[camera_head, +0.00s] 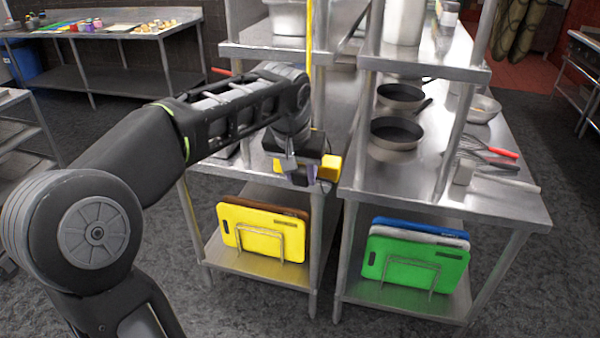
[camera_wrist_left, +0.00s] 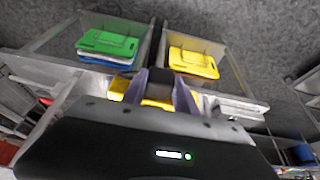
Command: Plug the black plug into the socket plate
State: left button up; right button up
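My left gripper (camera_head: 303,180) is over the front edge of the steel table, left of centre in the head view. In the left wrist view its two fingers (camera_wrist_left: 162,92) stand either side of a dark block, which looks like the black plug (camera_wrist_left: 157,88), and appear closed on it. A yellow box (camera_head: 330,167) is right beside the gripper, partly hidden by it; yellow also shows by the fingers in the wrist view (camera_wrist_left: 118,87). I cannot tell whether this box carries the socket plate, or whether plug and box touch. My right gripper is not in view.
A yellow vertical pole or cord (camera_head: 309,40) comes down behind my left wrist. Steel shelving posts (camera_head: 460,125) stand to the right. Pans (camera_head: 396,133) and whisks (camera_head: 485,155) lie on the right table. Yellow (camera_head: 258,236) and green (camera_head: 405,262) boards stand in racks on the lower shelves.

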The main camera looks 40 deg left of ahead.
pick_arm(q)
jog(key=o, duration=0.5)
jog(key=v, duration=0.7)
jog(key=shift+r+b, duration=0.4)
jog(key=shift+b, duration=0.05)
jog(key=shift+s+d, duration=0.1)
